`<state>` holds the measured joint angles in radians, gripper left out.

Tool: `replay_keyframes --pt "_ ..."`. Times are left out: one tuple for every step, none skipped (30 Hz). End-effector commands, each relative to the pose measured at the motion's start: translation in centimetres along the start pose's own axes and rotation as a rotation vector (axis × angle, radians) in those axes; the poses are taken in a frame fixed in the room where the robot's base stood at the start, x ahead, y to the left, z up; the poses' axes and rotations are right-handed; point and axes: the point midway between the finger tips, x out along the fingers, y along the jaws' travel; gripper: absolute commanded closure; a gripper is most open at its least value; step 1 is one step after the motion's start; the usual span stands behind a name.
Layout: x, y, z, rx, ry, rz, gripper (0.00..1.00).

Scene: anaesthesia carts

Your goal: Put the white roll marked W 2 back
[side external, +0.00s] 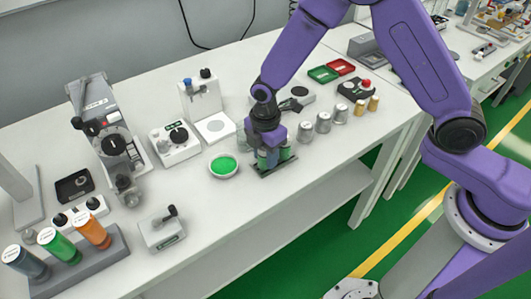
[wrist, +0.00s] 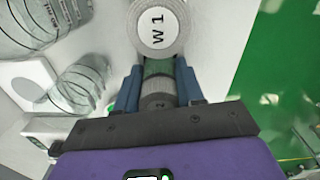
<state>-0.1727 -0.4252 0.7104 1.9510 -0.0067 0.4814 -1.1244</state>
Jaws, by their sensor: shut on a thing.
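My gripper (side external: 268,158) is low over the white table in the side external view, beside a dark stand (side external: 275,169) with green parts around the fingers. A white round top marked W 1 (wrist: 157,27) is just beyond the fingertips. In the side view, the fingers hide the held roll, and I cannot tell whether it touches the stand.
Several silver cylinders (side external: 323,122) stand right of my gripper. A white dish with green contents (side external: 223,166) is to its left. Clear glass beakers (wrist: 82,82) stand close by at left in the wrist view. The table's front edge is near.

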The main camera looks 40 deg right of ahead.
Motion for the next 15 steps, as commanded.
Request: replay_keyframes --pt "-0.02 0.0 0.0 0.0 0.0 0.0 0.92" --pt "-0.03 0.0 0.0 0.0 0.0 0.0 0.92" --pt "-0.01 0.0 0.0 0.0 0.0 0.0 0.92" --pt "0.03 -0.01 0.01 0.0 0.0 0.0 0.92" --pt "0.1 -0.01 0.01 0.0 0.0 0.0 0.92" --pt "0.22 -0.02 0.01 0.0 0.0 -0.001 0.92" --pt "0.3 -0.02 0.01 0.0 0.0 -0.001 0.92" --pt "0.33 -0.01 0.0 0.0 0.0 0.0 0.59" --pt "0.3 0.0 0.0 0.0 0.0 0.0 0.46" --pt "0.29 0.0 0.0 0.0 0.0 0.0 0.37" --pt "0.29 0.0 0.0 0.0 0.0 0.0 0.37" --pt "0.28 0.0 0.0 0.0 0.0 0.0 0.37" --pt "0.28 0.0 0.01 0.0 0.0 0.0 0.37" --pt "0.28 0.0 0.01 0.0 0.0 0.0 0.37" --pt "0.28 0.0 0.01 0.0 0.0 0.0 0.37"
